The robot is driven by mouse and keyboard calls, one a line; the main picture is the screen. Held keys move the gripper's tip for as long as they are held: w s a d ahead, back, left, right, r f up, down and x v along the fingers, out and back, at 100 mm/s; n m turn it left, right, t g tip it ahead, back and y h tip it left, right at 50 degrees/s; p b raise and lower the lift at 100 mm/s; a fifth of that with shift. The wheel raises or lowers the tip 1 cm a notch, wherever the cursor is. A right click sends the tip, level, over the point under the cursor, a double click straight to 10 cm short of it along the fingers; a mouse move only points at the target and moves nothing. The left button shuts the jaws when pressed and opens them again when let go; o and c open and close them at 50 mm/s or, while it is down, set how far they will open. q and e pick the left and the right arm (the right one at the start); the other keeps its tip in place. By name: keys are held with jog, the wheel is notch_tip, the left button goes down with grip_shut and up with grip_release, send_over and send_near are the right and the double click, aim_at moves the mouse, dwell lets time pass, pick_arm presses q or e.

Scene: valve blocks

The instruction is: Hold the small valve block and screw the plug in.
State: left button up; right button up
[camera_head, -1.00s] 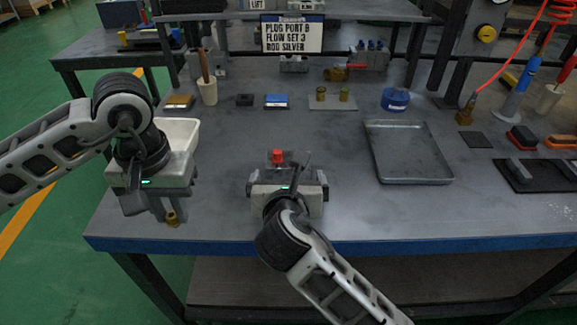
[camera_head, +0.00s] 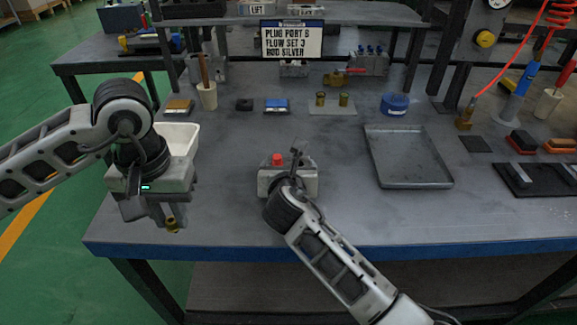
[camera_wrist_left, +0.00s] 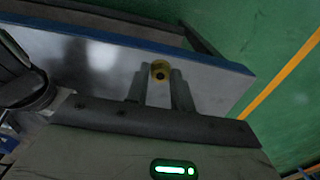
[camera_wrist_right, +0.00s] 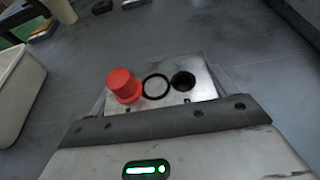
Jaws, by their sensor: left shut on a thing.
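My left gripper (camera_head: 170,215) is at the left front of the table, pointing down. It is shut on a small brass plug (camera_head: 172,225), whose round end with a dark centre shows between the fingers in the left wrist view (camera_wrist_left: 160,71). The small valve block (camera_wrist_right: 203,88) is silver, with a red cap (camera_wrist_right: 124,86), a black ring (camera_wrist_right: 156,86) and a dark open hole (camera_wrist_right: 183,80) on top. My right gripper (camera_head: 290,190) is over the block near the table's front middle.
A white bin (camera_head: 178,138) stands behind my left gripper. An empty grey tray (camera_head: 408,160) lies to the right. Behind are a blue tub (camera_head: 395,102) and a plate with two brass parts (camera_head: 332,107). A sign (camera_head: 292,41) reads about plug port, flow set 3, rod silver.

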jog(key=c, duration=0.7)
jog(key=shift+o, duration=0.2)
pick_arm(q)
jog(key=shift+w, duration=0.1)
jog(key=w+d+r+n, duration=0.3)
jog(key=w+d, duration=0.5)
jog(key=d, duration=0.2)
jog(key=w+d+r+n, duration=0.2)
jog(key=w+d+n, duration=0.1)
jog(key=w+d, duration=0.5)
jog(key=shift+w+d+r, duration=0.3)
jog(key=shift+d+r, duration=0.1)
jog(key=shift+d, duration=1.2)
